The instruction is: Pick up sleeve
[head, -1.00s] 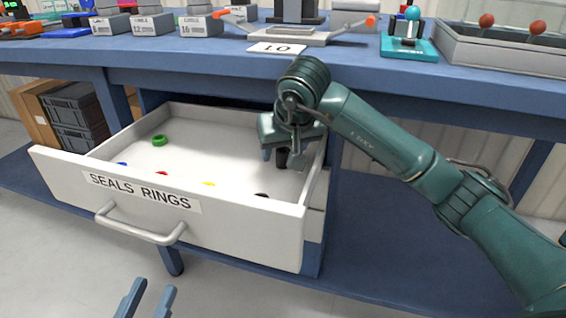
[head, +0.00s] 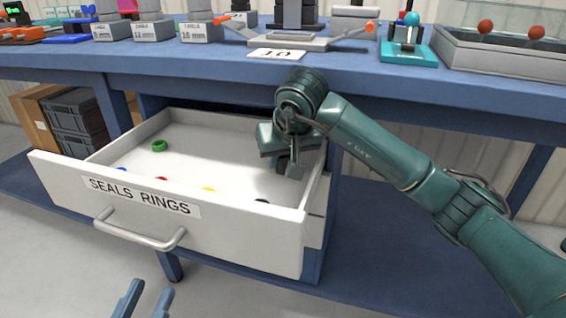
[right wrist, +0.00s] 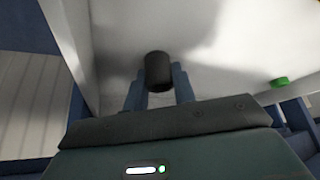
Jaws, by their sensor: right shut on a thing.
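The sleeve is a short dark cylinder (right wrist: 158,70), seen between the two blue-grey fingers of my right gripper (right wrist: 158,88) in the right wrist view. The gripper is shut on it. In the head view my right gripper (head: 287,165) is inside the right part of the open drawer, and the sleeve is mostly hidden by the fingers. I cannot tell whether the sleeve touches the drawer floor. My left gripper (head: 143,300) is at the bottom left of the head view, its two fingers apart and empty, in front of the drawer.
The white drawer (head: 240,238), labelled SEALS RINGS, is pulled out under the blue bench (head: 200,57). A green ring (head: 159,145) and several small coloured rings lie in it. The bench top overhangs behind my right gripper. Bins (head: 75,125) stand under the bench at left.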

